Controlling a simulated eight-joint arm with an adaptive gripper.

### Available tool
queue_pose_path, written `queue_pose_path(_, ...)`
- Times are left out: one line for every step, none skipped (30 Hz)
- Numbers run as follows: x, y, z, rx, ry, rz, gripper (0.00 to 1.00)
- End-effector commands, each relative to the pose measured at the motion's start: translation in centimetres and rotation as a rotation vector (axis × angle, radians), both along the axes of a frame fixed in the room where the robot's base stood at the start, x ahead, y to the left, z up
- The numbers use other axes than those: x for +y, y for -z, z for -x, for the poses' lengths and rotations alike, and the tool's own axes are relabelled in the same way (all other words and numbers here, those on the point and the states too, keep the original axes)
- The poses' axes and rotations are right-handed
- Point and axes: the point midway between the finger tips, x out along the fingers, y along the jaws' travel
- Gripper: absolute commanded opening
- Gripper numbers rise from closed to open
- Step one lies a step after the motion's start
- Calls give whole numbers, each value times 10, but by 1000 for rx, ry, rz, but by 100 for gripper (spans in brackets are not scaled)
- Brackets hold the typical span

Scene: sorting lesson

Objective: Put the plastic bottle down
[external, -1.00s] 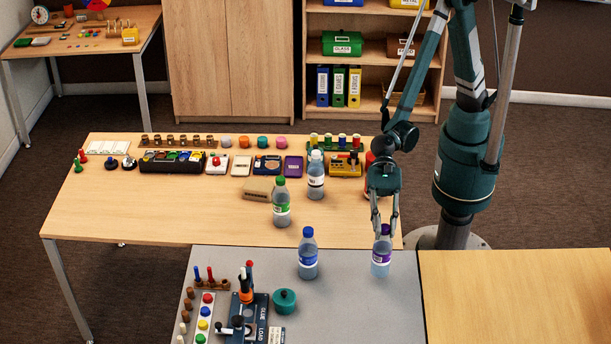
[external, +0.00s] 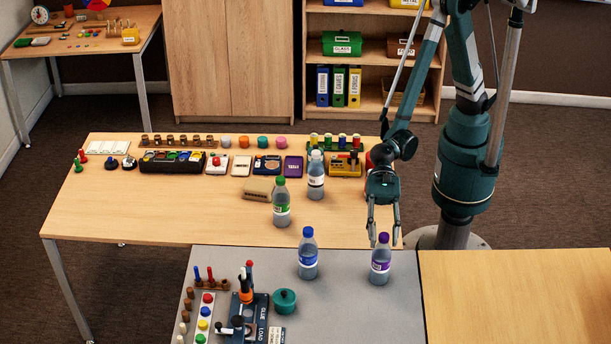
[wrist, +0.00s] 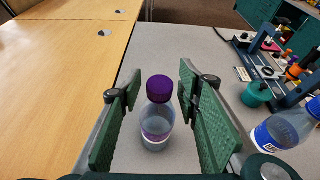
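A clear plastic bottle with a purple cap and purple label (external: 380,262) stands upright on the grey table near its right edge. My gripper (external: 383,240) is just above and behind the bottle in the external view, with its fingers spread. In the wrist view the same bottle (wrist: 157,115) shows between the two green finger pads, with a gap on each side. My gripper is open and empty.
A blue-capped bottle (external: 308,255) stands on the grey table (external: 350,310) to the left. A green-capped bottle (external: 281,205) and a white-capped bottle (external: 316,178) stand on the wooden table behind. A teal pot (external: 285,301) sits near the blue press.

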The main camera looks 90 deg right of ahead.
Motion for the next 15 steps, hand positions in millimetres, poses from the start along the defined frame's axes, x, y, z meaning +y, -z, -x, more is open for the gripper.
queue_pose_path(0, 0, 0, 0, 0, 0, 34)
queue_pose_path(0, 0, 0, 0, 0, 0, 34)
queue_pose_path(0, 0, 0, 0, 0, 0, 34)
queue_pose_path(0, 0, 0, 0, 0, 0, 34)
queue_pose_path(0, 0, 0, 0, 0, 0, 34)
queue_pose_path(0, 0, 0, 0, 0, 0, 34)
queue_pose_path(0, 0, 0, 0, 0, 0, 34)
queue_pose_path(0, 0, 0, 0, 0, 0, 34)
queue_pose_path(0, -1, 0, 0, 0, 0, 34)
queue_pose_path(0, -1, 0, 0, 0, 0, 34)
queue_pose_path(0, -1, 0, 0, 0, 0, 34)
queue_pose_path(0, -2, 0, 0, 0, 0, 34)
queue_pose_path(0, -3, 0, 0, 0, 0, 34)
queue_pose_path(0, -3, 0, 0, 0, 0, 34)
queue_pose_path(-1, -5, 0, 0, 0, 0, 34)
